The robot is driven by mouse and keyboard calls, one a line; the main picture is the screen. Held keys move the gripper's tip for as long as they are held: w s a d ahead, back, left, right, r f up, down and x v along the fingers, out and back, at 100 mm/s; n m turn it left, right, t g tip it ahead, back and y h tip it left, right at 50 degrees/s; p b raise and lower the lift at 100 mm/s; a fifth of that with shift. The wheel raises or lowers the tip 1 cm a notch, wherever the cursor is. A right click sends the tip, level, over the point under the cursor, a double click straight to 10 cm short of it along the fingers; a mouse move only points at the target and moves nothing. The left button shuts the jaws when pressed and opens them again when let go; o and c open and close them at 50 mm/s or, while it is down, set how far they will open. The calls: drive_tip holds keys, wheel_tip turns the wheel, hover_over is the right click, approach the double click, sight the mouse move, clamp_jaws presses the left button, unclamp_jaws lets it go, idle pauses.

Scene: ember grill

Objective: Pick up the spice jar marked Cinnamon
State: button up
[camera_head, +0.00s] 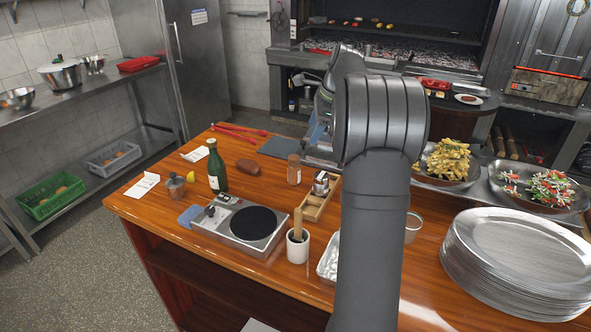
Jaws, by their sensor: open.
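No label is readable, so I cannot tell which jar is marked Cinnamon. A small jar with a grey lid (321,182) stands in a wooden rack (314,211) on the counter, just left of my arm. A taller brown-topped jar (294,169) stands on the counter left of and behind the rack. My gripper (317,134) is only partly seen beyond my arm, above the far part of the counter and apart from both jars. It is open, with nothing visible in it. My own arm hides part of the counter right of the rack.
Stacked plates (520,250) and food trays (446,166) fill the right. The counter's left front has free wood.

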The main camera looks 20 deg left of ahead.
sight(295, 165)
drive_tip(key=a+f+n, duration=0.2)
drive_tip(key=f+n, duration=0.3)
drive_tip(key=n, duration=0.2)
drive_tip(key=a+f+n+t, duration=0.1)
drive_tip(key=a+f+n, duration=0.1)
drive_tip(key=f+n, duration=0.4)
drive_tip(key=a+f+n+t+h, duration=0.1)
drive_tip(key=a+f+n, duration=0.2)
drive_tip(key=f+n, duration=0.3)
drive_tip(key=shift+w+f+n, duration=0.1)
drive_tip(key=shift+w+n, duration=0.1)
drive_tip(key=shift+n, duration=0.75)
drive_tip(key=shift+w+f+n, duration=0.1)
drive_tip(key=shift+w+n, duration=0.1)
drive_tip(key=shift+n, duration=0.75)
drive_tip(key=c, duration=1.1)
drive_tip(key=shift+r, duration=0.1)
